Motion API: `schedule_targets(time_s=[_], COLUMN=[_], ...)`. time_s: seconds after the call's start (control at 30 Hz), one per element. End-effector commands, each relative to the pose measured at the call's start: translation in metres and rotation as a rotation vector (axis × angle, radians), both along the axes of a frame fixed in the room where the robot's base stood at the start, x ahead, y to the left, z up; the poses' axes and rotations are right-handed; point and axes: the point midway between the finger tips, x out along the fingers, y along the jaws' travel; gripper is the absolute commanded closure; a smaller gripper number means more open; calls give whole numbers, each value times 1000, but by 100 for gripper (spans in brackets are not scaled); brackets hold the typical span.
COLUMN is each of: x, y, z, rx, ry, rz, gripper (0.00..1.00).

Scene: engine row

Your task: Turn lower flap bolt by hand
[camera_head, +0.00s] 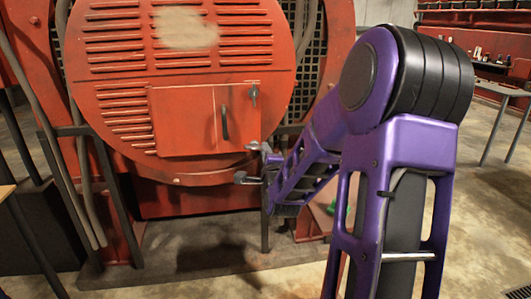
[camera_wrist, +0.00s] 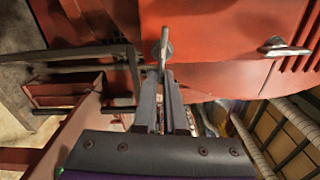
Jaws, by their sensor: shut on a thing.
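The red flap (camera_head: 185,120) is set in the round red engine cover and looks closed. The lower flap bolt (camera_head: 253,146) is a small grey metal piece near the flap's lower right corner. In the wrist view the bolt (camera_wrist: 165,46) stands upright at my fingertips. My gripper (camera_wrist: 161,72) is shut on it, with the two fingers drawn together at its near end. In the head view my gripper (camera_head: 264,158) is just below the flap's lower right corner, partly hidden by my purple arm. The upper flap bolt (camera_head: 253,95) and a dark flap handle (camera_head: 225,122) are above.
A grey metal fitting (camera_wrist: 285,48) sits on the red surface right of my fingers in the wrist view. Dark frame posts (camera_head: 118,200) and pipes (camera_head: 82,180) stand left of the engine. A bench (camera_head: 490,88) is far right.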

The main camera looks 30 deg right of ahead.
Motion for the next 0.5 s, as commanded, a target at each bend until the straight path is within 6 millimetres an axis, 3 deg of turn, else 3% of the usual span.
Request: schedule_targets(time_s=[0.5], x=[1], y=[5], z=[-14], rx=[466], ry=[-147], rz=[-1], gripper=[100])
